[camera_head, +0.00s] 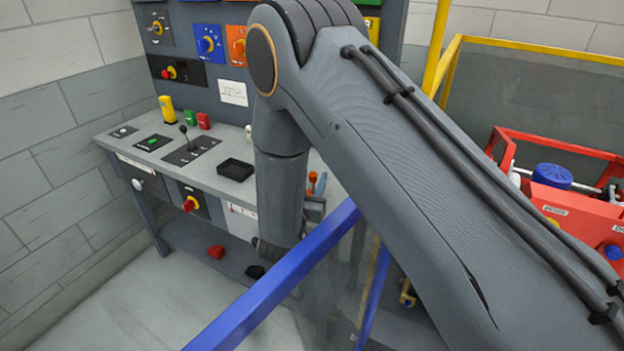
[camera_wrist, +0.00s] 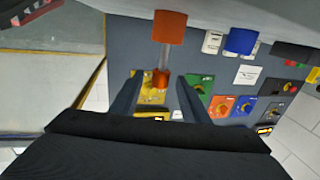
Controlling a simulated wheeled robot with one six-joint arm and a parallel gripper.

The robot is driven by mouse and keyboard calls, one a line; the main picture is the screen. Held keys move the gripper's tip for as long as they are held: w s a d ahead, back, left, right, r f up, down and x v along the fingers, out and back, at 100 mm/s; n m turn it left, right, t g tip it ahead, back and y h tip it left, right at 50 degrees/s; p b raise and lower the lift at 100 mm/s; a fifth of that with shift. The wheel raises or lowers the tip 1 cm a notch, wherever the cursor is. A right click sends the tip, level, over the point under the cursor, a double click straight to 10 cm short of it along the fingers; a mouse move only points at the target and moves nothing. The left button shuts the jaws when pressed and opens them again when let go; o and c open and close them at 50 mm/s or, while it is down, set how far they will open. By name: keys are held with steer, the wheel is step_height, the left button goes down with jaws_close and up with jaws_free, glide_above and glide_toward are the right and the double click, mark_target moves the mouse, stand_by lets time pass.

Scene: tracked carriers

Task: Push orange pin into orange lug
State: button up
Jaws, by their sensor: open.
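In the wrist view an orange block (camera_wrist: 170,26), which looks like the orange lug, sits at the edge of the grey bench surface. A pale rod with an orange head, which looks like the orange pin (camera_wrist: 160,79), is in line with it. The pale shaft shows between head and block; I cannot tell how deep it sits. My gripper (camera_wrist: 158,82) is open, one finger on each side of the orange head, with gaps visible. In the head view small orange parts (camera_head: 313,177) show beside my arm; the lug and gripper are mostly hidden there.
A blue block (camera_wrist: 241,40) stands near the orange one. The panel (camera_wrist: 225,80) with coloured switches rises behind. A blue rail (camera_head: 270,285) crosses in front of the bench (camera_head: 135,163). A red-framed unit (camera_head: 575,205) stands at right.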

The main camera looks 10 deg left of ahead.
steer(key=shift+w+d, duration=0.1)
steer(key=shift+w, duration=0.7)
steer(key=shift+c, duration=0.5)
jaws_close()
steer(key=shift+r, duration=0.15)
step_height(320, 180, up, 18)
steer(key=b, duration=0.4)
